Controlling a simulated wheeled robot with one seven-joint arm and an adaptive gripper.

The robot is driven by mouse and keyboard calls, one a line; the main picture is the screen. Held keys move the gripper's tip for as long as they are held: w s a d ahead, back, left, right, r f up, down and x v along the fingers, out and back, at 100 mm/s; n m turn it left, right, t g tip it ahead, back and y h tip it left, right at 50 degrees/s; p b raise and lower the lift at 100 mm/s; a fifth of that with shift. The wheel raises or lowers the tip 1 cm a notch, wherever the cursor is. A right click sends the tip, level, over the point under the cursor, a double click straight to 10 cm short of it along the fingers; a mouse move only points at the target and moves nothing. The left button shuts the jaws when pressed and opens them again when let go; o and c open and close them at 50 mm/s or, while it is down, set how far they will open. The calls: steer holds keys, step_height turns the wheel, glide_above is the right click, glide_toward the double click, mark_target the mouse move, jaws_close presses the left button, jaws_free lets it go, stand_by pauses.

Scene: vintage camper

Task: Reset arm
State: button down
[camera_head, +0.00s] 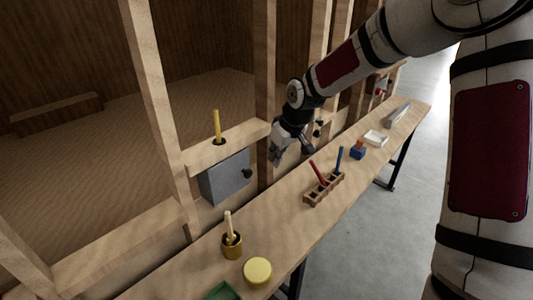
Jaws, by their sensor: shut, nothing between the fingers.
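My gripper (277,156) is at the end of my arm, which reaches in from the upper right. The gripper points down and left, beside a wooden post and close to the back edge of the narrow wooden bench (283,224). Its fingers are small in view and look closed, with nothing held. It appears apart from the grey box (225,179) to its left.
A yellow stick (217,125) stands in a ledge. Upright posts flank the gripper.

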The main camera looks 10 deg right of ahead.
steer(key=s+d+r+m+h, duration=0.2)
steer(key=s+r+h, duration=0.2)
steer(key=s+r, duration=1.25)
steer(key=s+r+m+t+y, duration=0.1)
steer(key=s+m+y, duration=0.1)
steer(key=s, duration=1.6)
steer(key=shift+d+r+m+t, duration=0.2)
steer(key=shift+r+m+t, duration=0.1)
steer(key=shift+m, duration=0.5)
steer(key=shift+s, duration=0.1)
